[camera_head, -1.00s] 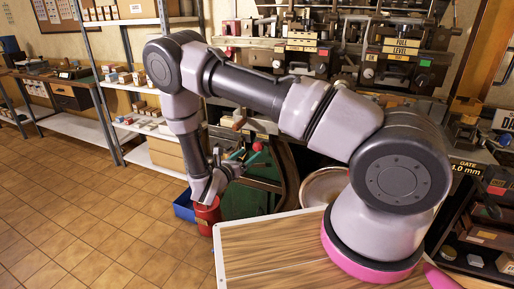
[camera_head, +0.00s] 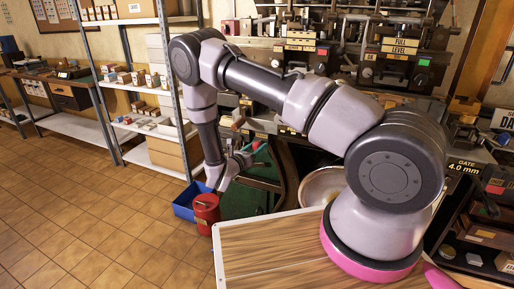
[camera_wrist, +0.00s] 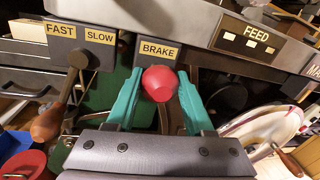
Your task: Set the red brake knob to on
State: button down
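The red brake knob (camera_wrist: 160,83) is a round ball just below the yellow BRAKE label (camera_wrist: 159,50) in the wrist view. My gripper (camera_wrist: 160,72) has its two teal fingers open, one on each side of the knob.
A lever with a brown wooden handle (camera_wrist: 48,123) hangs left of my gripper under the FAST and SLOW labels (camera_wrist: 81,34). The FEED panel (camera_wrist: 249,38) is up right. A red can (camera_head: 206,210) and a blue bin (camera_head: 183,209) stand below. The tiled floor at left is clear.

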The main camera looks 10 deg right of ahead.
jog(key=shift+s+d+v, duration=0.1)
jog(key=shift+v, duration=0.85)
jog(key=shift+s+d+v, duration=0.1)
jog(key=shift+d+v, duration=0.05)
jog(key=shift+v, duration=0.85)
jog(key=shift+f, duration=0.1)
jog(key=shift+c, duration=1.4)
grip_release()
jog(key=shift+a, duration=0.1)
jog(key=v, duration=1.1)
